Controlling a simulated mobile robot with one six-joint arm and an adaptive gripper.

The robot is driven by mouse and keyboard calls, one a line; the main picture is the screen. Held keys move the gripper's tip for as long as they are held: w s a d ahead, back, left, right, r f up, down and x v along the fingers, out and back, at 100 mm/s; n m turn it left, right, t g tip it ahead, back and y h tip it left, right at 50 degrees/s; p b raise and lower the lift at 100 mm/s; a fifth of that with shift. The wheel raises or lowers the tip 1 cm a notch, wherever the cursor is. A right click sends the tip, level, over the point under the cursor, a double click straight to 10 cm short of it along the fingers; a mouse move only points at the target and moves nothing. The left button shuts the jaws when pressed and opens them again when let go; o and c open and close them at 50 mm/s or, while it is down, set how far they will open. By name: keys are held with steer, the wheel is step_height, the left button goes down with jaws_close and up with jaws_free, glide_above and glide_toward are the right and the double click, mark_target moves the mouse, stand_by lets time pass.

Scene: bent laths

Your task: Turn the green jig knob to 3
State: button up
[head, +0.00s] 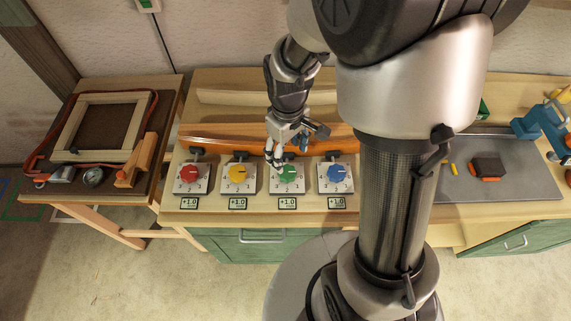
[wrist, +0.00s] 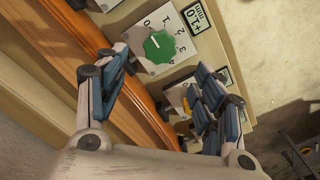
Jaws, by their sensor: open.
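The green knob (head: 290,173) sits on a pale square dial plate, third from the left in a row of knobs. My gripper (head: 287,154) is over the back of the green dial in the head view. In the wrist view my gripper (wrist: 160,60) is open and empty, its fingers apart, the knob beyond the gap between the tips. I cannot tell any contact.
Red (head: 188,173), yellow (head: 238,174) and blue (head: 336,173) knobs stand close beside it, each with a display in front. An orange lath (head: 220,144) runs behind the row. A frame (head: 103,127) lies on the left table; a grey mat (head: 510,180) lies to the right.

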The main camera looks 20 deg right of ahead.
mark_target(287, 172)
step_height(287, 172, down, 9)
steer(key=shift+b, duration=1.15)
steer(key=shift+c, duration=0.3)
steer(key=c, duration=1)
